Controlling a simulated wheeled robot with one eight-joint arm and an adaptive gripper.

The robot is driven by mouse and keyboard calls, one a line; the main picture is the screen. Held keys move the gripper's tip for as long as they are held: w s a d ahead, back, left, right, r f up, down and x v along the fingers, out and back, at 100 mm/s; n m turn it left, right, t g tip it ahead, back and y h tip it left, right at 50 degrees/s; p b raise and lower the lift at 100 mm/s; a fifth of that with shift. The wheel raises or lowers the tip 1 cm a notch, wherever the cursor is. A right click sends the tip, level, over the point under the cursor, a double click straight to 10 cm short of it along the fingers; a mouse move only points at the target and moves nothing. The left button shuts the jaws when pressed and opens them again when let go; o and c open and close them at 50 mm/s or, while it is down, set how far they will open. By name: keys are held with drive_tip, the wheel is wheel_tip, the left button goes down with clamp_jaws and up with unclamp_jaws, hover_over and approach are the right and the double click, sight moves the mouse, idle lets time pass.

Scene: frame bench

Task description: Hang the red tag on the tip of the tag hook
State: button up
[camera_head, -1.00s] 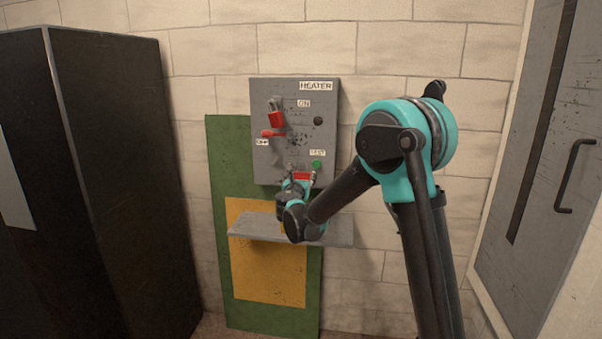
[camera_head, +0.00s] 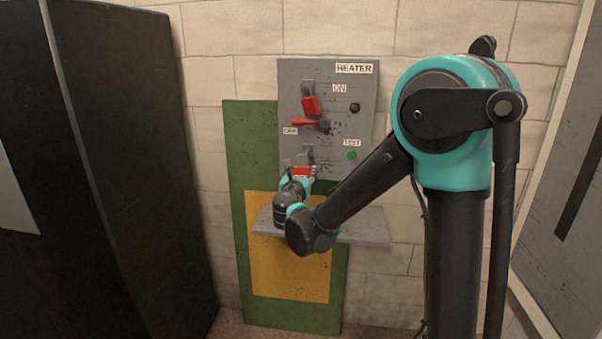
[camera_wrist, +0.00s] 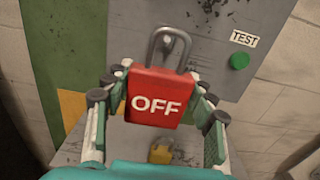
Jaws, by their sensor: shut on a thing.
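The red tag (camera_wrist: 155,98) reads OFF and has a grey wire loop on top. My gripper (camera_wrist: 155,108) is shut on it, one finger at each side. In the head view the tag (camera_head: 301,173) is a small red patch at my gripper (camera_head: 299,175), low in front of the grey panel. The tag hook (camera_head: 308,152) is a grey piece on the panel just above the tag. In the wrist view the hook (camera_wrist: 172,45) shows partly through the loop. I cannot tell whether loop and hook touch.
The HEATER panel (camera_head: 350,90) carries a red padlock (camera_head: 310,105), a red lever (camera_head: 306,123) near OFF and a green TEST button (camera_head: 352,155). A grey shelf (camera_head: 365,228) sticks out below, with a yellow padlock (camera_wrist: 160,152) on it. A black cabinet (camera_head: 130,150) stands left.

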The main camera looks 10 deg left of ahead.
drive_tip(key=w+f, duration=0.1)
drive_tip(key=w, duration=0.9)
drive_tip(key=shift+w+d+f, duration=0.15)
drive_tip(key=shift+d+f, duration=0.1)
idle(0.8)
idle(0.6)
drive_tip(key=o, duration=1.2)
drive_tip(key=shift+o, duration=0.2)
